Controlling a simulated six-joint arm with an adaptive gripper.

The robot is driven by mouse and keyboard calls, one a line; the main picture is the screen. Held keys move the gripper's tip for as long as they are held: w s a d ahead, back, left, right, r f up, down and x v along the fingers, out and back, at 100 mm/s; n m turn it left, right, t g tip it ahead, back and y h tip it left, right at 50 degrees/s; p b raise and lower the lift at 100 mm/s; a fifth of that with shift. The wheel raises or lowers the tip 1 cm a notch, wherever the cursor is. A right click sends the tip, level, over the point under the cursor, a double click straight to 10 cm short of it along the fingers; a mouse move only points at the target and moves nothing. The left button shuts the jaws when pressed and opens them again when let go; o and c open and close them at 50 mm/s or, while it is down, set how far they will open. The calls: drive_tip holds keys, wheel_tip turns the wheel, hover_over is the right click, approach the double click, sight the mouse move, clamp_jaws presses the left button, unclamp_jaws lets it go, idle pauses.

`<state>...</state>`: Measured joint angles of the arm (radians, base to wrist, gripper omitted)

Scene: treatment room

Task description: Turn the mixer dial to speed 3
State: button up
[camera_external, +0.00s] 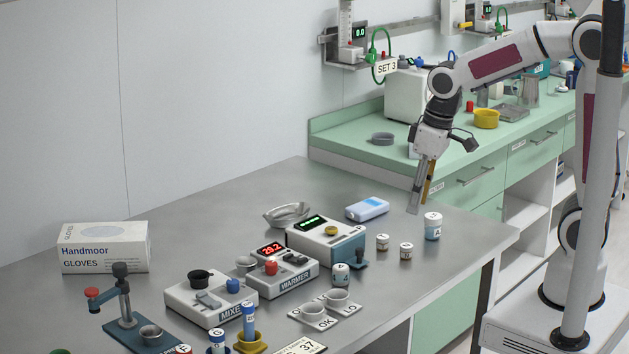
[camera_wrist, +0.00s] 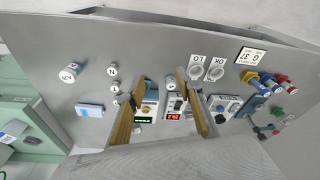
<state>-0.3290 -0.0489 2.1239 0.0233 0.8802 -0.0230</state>
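The mixer (camera_external: 205,304) is a white box labelled MIXER near the front of the steel table. It has a blue knob (camera_external: 233,286), which looks like its dial, and a dark round cup on top. The dial's speed marks are too small to read.
The warmer (camera_external: 285,281) with a red knob stands beside the mixer. Blue-capped tubes (camera_external: 249,322) stand close in front. A stand (camera_external: 123,305) and a glove box (camera_external: 104,247) are to the left. A labelled jar (camera_external: 432,228) is below my gripper.

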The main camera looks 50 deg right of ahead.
drive_tip(key=w+a+f+n, duration=0.2)
drive_tip(key=w+a+f, duration=0.2)
drive_tip(key=w+a, duration=0.4)
drive_tip(key=n+t+y, duration=0.1)
drive_tip(key=n+y, duration=0.1)
drive_tip(key=n, duration=0.1)
approach(233, 281)
drive_tip(key=shift+w+f, duration=0.1)
drive_tip(key=shift+f, duration=0.3)
drive_tip(key=shift+f, duration=0.1)
drive_tip(key=shift+x, duration=3.8)
drive_tip(key=shift+a, duration=0.1)
clamp_jaws()
